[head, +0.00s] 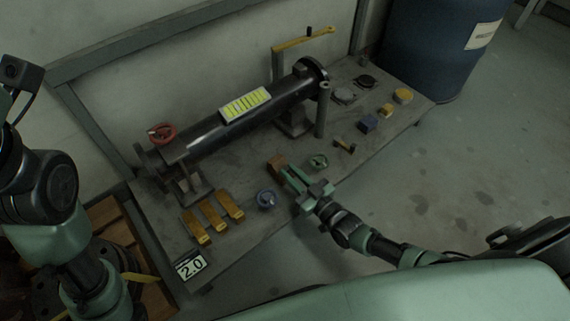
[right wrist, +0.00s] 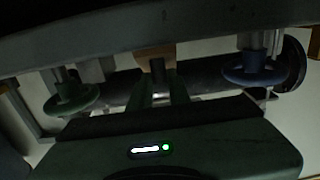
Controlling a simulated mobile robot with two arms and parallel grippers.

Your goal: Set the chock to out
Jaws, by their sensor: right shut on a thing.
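The chock appears to be the small brown block (head: 276,164) at the front middle of the bench. My right gripper (head: 287,173) reaches it from the front right and is shut on it, with the block at the fingertips. In the right wrist view the brown block (right wrist: 156,53) shows beyond the fingers (right wrist: 157,82), partly hidden by them. Whether the block rests on the bench or is lifted, I cannot tell. My left arm shows at the left, but its gripper is not visible.
A blue handwheel (head: 266,199) and a green handwheel (head: 319,161) stand on either side of my right gripper. Behind runs a dark pipe (head: 205,134) with a red handwheel (head: 161,132). Several yellow bars (head: 212,215) lie front left. A blue drum (head: 425,45) stands back right.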

